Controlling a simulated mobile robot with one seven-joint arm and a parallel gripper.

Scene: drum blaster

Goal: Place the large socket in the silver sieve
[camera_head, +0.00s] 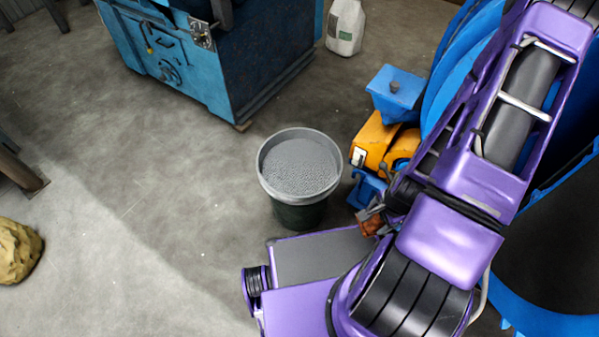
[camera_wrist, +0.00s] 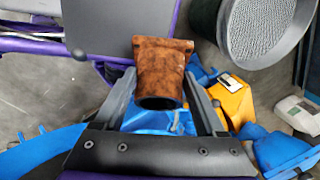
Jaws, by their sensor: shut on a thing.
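The large socket (camera_wrist: 160,75) is a rusty brown, hollow metal piece. My gripper (camera_wrist: 162,90) is shut on it in the wrist view, with a finger on each side and the round opening facing the camera. In the head view a small part of the socket (camera_head: 373,225) shows beside my purple arm, which hides most of the gripper. The silver sieve (camera_head: 300,166) is a round grey mesh bowl on top of a dark bucket (camera_head: 300,215). It lies left of and beyond the socket, apart from it. The sieve (camera_wrist: 262,28) also shows at the wrist view's upper right.
A blue and orange machine (camera_head: 375,140) stands just right of the sieve. A yellowish rock (camera_head: 17,250) lies at the left. The floor left of the bucket is clear.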

